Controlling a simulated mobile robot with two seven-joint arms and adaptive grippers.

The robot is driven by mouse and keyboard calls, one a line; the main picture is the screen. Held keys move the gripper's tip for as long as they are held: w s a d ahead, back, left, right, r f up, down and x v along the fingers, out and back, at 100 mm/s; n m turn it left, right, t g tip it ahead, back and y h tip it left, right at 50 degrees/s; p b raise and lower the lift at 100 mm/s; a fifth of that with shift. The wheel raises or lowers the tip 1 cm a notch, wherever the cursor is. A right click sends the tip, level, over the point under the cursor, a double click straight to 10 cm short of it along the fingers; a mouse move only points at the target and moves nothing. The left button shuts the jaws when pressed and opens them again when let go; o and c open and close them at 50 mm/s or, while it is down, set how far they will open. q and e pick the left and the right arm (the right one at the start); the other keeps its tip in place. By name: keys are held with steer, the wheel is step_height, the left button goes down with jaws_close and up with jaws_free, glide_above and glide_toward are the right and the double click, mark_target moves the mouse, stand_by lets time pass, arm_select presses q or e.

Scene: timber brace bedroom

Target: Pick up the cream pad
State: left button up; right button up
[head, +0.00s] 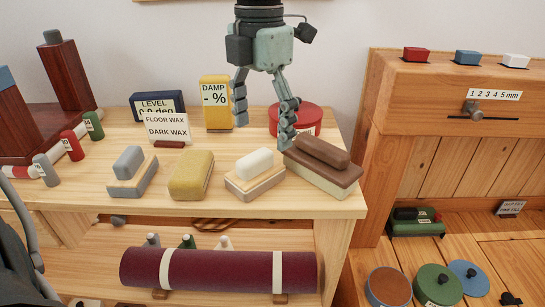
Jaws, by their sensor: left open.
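The cream pad (254,163) is a small rounded block lying on a pale wooden base (262,187) near the front edge of the wooden bench top (222,204). My left gripper (263,115) comes down from the top of the head view, fingers pointing downward and spread apart, with nothing between them. It is above and behind the cream pad in the picture, apart from it. Its right finger overlaps the red round tin and reaches near the brown block. My right gripper is not in view.
Left of the cream pad are a yellow block (191,175) and a grey-topped block (131,175); close on its right is a brown block (322,165). Behind stand a yellow damp meter (215,102), a red tin (312,112) and a floor wax sign (167,128).

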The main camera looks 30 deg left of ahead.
arm_select(q)
steer(key=shift+s+f, duration=0.15)
steer(key=shift+f, duration=0.35)
steer(key=f, duration=0.3)
steer(key=s+f, duration=0.1)
steer(key=f, duration=0.1)
steer(key=shift+a+f, duration=0.2)
steer(key=shift+a, duration=0.15)
steer(key=shift+f, duration=0.55)
steer(key=shift+c, duration=0.8)
steer(key=c, duration=1.3)
steer(key=shift+o, duration=0.2)
steer(key=shift+w+r, duration=0.1)
steer(key=shift+r, duration=0.5)
step_height(320, 180, up, 13)
step_height(320, 180, up, 14)
steer(key=p, duration=0.2)
glide_above(256, 155)
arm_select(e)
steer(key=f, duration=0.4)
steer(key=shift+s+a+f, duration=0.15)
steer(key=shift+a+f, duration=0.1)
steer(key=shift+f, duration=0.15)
